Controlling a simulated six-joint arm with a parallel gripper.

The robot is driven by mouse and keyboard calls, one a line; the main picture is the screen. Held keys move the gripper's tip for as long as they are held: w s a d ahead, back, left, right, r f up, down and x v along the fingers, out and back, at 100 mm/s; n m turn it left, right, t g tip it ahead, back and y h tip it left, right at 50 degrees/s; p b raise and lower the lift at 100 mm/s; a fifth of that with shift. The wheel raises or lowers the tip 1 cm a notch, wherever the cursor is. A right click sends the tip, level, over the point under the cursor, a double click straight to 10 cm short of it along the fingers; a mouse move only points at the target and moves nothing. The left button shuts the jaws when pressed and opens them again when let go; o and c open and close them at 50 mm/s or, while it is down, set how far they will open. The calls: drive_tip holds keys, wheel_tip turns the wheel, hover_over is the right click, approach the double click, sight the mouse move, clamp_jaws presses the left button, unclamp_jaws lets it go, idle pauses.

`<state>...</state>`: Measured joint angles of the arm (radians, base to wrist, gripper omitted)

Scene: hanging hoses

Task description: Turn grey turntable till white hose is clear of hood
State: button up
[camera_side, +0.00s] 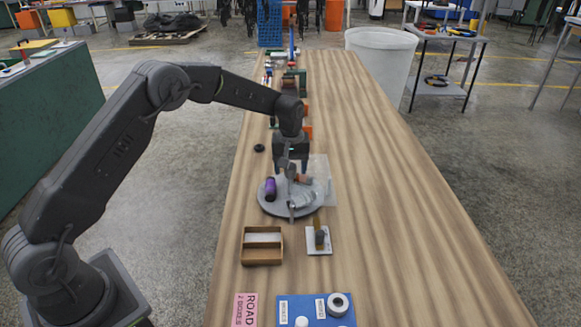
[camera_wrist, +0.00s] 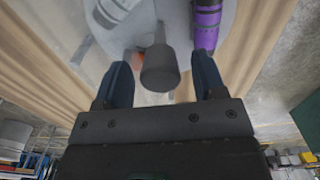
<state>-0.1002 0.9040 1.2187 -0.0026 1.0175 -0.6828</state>
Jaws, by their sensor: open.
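The grey turntable (camera_side: 277,208) lies on the wooden table. It also shows in the wrist view (camera_wrist: 172,15). A purple hose-like piece (camera_side: 270,189) sits on its left side in the side view, and at the upper right of the wrist view (camera_wrist: 206,25). A whitish ribbed piece, apparently the white hose (camera_side: 304,198), lies on its right part, near or under the clear hood (camera_side: 322,170); I cannot tell which. My gripper (camera_wrist: 160,82) is open above the turntable. A dark grey upright peg (camera_wrist: 160,68) stands between its fingers, with a gap on either side.
A cardboard tray (camera_side: 262,259) and a white plate with a brown-and-grey piece (camera_side: 319,238) stand in front of the turntable. A blue board (camera_side: 300,312) is nearer. Several small items stand behind my gripper. The table's right side is clear.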

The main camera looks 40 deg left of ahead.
drive_tip(key=shift+f, duration=0.1)
drive_tip(key=shift+c, duration=0.5)
clamp_jaws()
